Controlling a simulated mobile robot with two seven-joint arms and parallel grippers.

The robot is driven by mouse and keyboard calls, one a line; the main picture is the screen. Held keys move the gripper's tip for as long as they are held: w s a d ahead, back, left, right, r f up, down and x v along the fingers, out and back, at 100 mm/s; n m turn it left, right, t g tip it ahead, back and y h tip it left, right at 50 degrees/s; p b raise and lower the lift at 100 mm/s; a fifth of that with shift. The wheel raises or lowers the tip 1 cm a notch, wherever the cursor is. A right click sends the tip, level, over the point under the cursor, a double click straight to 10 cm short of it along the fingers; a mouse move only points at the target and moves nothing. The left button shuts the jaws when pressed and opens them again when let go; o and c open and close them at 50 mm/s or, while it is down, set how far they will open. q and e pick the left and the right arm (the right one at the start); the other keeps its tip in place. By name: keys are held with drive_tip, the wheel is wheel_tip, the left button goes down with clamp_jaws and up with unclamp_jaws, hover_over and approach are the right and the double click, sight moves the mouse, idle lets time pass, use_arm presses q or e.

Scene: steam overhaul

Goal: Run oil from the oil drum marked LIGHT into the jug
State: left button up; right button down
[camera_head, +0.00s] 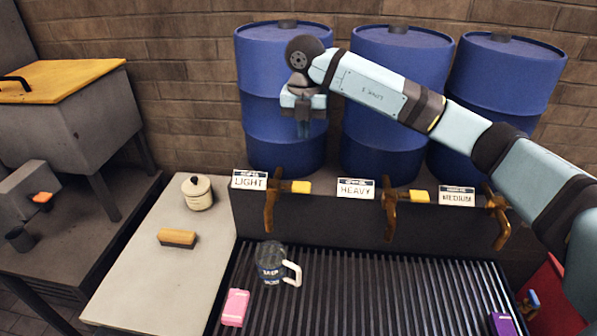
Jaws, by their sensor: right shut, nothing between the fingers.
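The blue drum (262,112) above the LIGHT label (249,180) is the leftmost of three. Its brown tap (270,206) has a yellow handle (301,187) pointing to the right. The clear jug (270,262), with a white handle on its right, stands upright on the slatted grate just below the LIGHT tap in the picture. No oil stream shows; what is in the jug is unclear. My right gripper (303,130) is shut and empty, pointing down in front of the LIGHT drum, above the yellow handle and apart from it. My left gripper is not in view.
HEAVY (356,188) and MEDIUM (457,196) labels and taps stand to the right. A pink block (235,307) lies left of the jug on the grate (380,300). A brush (177,238) and lidded pot (198,193) sit on the pale bench. The grate's middle is clear.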

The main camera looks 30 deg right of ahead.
drive_tip(key=p, duration=0.3)
approach(303, 185)
wheel_tip(303, 185, down, 6)
drive_tip(key=shift+f, duration=0.7)
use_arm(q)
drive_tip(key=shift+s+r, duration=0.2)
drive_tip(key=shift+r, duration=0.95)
use_arm(e)
drive_tip(key=shift+f, duration=0.1)
